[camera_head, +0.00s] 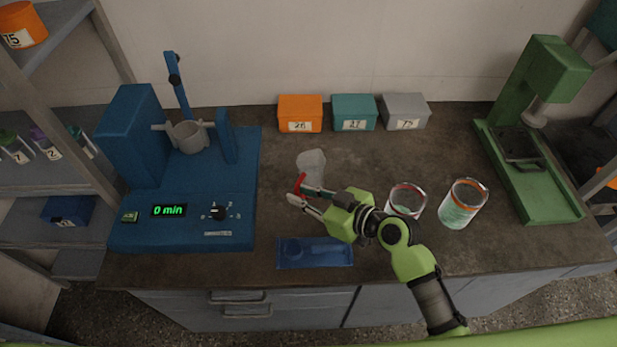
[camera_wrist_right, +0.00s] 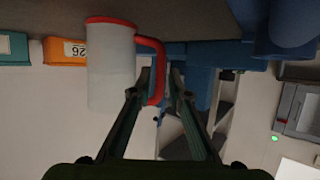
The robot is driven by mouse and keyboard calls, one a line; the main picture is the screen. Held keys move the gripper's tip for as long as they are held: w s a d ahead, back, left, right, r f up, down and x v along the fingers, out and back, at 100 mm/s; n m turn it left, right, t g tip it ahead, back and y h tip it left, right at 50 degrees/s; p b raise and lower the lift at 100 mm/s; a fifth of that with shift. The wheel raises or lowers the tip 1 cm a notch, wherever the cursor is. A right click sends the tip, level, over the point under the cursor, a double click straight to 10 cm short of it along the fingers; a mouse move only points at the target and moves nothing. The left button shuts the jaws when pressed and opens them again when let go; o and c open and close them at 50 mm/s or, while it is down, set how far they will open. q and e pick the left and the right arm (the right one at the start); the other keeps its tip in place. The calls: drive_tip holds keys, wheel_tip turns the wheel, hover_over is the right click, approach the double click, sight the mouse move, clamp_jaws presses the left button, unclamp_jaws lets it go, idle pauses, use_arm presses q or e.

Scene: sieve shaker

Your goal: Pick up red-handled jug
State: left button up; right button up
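The red-handled jug (camera_head: 312,163) stands on the dark worktop, a pale translucent body with its red handle facing the front left. It also shows large in the right wrist view (camera_wrist_right: 112,65), upside down there. My right gripper (camera_head: 297,194) reaches in from the right, its fingertips at the handle. Contact cannot be told. My left gripper is not in view.
A blue shaker machine (camera_head: 185,185) stands left. Orange (camera_head: 300,112), teal (camera_head: 354,112) and grey (camera_head: 404,110) boxes line the wall. A blue tray (camera_head: 315,253) lies at the front edge.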

drive_tip(key=shift+x, duration=1.05)
drive_tip(key=shift+d, duration=0.1)
drive_tip(key=shift+s, duration=0.1)
clamp_jaws()
drive_tip(key=shift+r, duration=0.1)
drive_tip(key=shift+r, duration=0.15)
drive_tip(key=shift+r, duration=1.2)
drive_tip(key=s+a+r+b, duration=0.1)
drive_tip(key=s+a+r, duration=0.2)
drive_tip(key=s+r, duration=0.7)
drive_tip(key=shift+s+a, duration=0.15)
drive_tip(key=shift+s, duration=1.5)
